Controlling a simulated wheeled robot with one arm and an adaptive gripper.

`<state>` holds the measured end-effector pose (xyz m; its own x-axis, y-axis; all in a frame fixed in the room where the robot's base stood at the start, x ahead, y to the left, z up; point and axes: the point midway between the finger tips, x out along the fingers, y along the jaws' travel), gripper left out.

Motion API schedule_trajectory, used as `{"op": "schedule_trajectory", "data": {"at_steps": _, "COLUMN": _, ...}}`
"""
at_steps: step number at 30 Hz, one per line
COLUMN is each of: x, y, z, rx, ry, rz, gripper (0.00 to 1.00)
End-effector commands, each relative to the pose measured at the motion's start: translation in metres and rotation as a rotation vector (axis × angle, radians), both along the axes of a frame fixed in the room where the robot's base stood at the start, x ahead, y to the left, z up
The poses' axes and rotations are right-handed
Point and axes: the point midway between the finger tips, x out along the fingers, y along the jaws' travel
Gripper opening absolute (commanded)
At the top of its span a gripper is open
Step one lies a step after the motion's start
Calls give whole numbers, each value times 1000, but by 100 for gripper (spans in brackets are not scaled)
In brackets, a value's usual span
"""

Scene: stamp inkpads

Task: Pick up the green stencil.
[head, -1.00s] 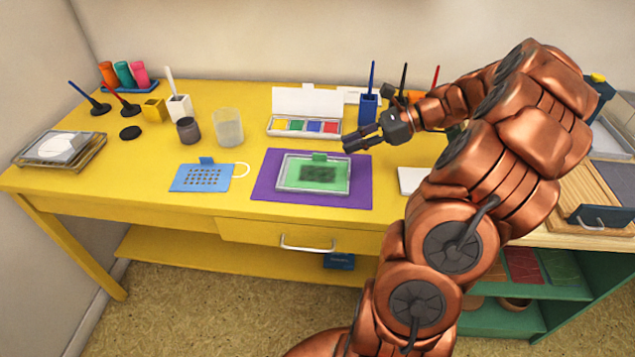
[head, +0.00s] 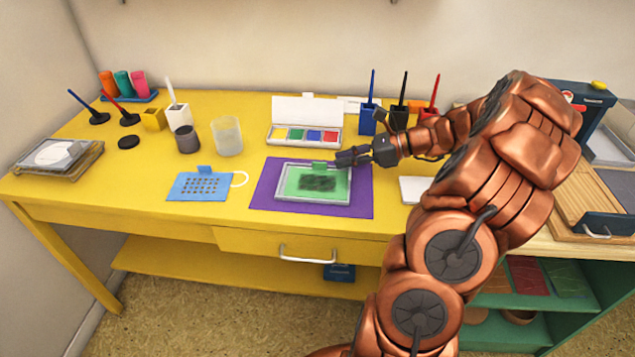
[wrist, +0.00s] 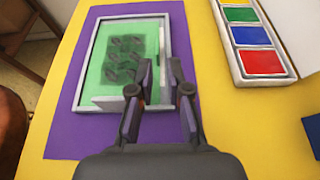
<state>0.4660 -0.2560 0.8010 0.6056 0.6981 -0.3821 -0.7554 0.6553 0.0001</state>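The green stencil (head: 300,184) lies in a pale, clear-rimmed tray (head: 312,199) on a purple mat (head: 364,203). It has a dark patterned patch and a small upright green tab (head: 319,165) at its back edge. In the wrist view the stencil (wrist: 108,62) also shows, with the tray's rim at its right. My gripper (head: 345,157) is just above the tray's back right corner, near the tab. In the wrist view my gripper (wrist: 160,78) has its fingers apart, with nothing clearly held. The tab is hard to make out there, partly hidden by the left finger.
A paint box (head: 304,135) with four-coloured pads stands behind the mat. A blue stencil (head: 198,187) lies to the left, and a glass (head: 227,136) stands behind it. A white block (head: 416,188) lies right of the mat. Brush holders (head: 397,117) stand at the back right.

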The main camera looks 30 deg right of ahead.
Motion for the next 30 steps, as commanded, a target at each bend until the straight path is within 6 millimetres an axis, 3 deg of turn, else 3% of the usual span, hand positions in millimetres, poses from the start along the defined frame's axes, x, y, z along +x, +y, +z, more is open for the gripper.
{"op": "schedule_trajectory", "data": {"at_steps": 11, "x": 26, "y": 35, "z": -15, "rx": 2, "ry": 0, "rz": 3, "gripper": 17}}
{"op": "schedule_trajectory", "data": {"at_steps": 18, "x": 27, "y": 36, "z": -15, "rx": -1, "ry": 0, "rz": 0, "gripper": 17}}
{"op": "schedule_trajectory", "data": {"at_steps": 23, "x": 27, "y": 36, "z": -15, "rx": -1, "ry": 1, "rz": 0, "gripper": 0}}
{"op": "schedule_trajectory", "data": {"at_steps": 30, "x": 27, "y": 36, "z": -15, "rx": -1, "ry": 1, "rz": 0, "gripper": 0}}
